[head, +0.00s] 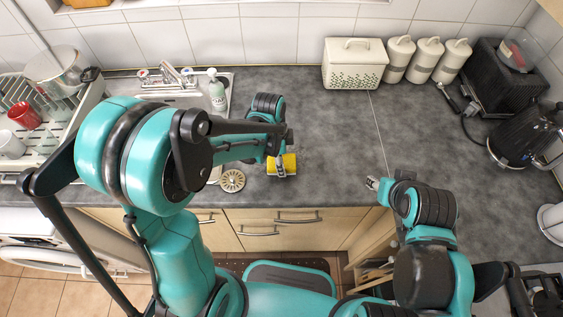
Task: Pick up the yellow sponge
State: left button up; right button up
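The yellow sponge (290,162) lies on the grey counter right of the sink, near its front edge. My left gripper (281,168) is right at the sponge, with its fingers over it and covering part of it. I cannot tell whether the fingers are closed on the sponge or only around it. My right gripper (373,184) is to the right, over the counter's front edge and apart from the sponge. Its fingers are too small to read clearly.
The sink (180,97) with a soap bottle (217,92) is at left, partly behind my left arm. A round strainer (232,181) lies left of the sponge. A white bread box (354,65) and canisters (427,60) stand at the back. The counter's middle is clear.

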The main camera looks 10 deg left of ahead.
pick_arm(q)
jog(key=shift+r, duration=0.1)
notch_tip(320, 180, up, 4)
jog(key=shift+r+p, duration=0.15)
jog(key=shift+p, duration=0.75)
jog(key=s+d+r+p, duration=0.2)
jog(key=s+d+r, duration=0.4)
jog(key=d, duration=0.3)
jog(key=shift+s+d+r, duration=0.3)
jog(key=shift+s, duration=0.05)
jog(key=shift+o, duration=1)
jog(key=c, duration=0.4)
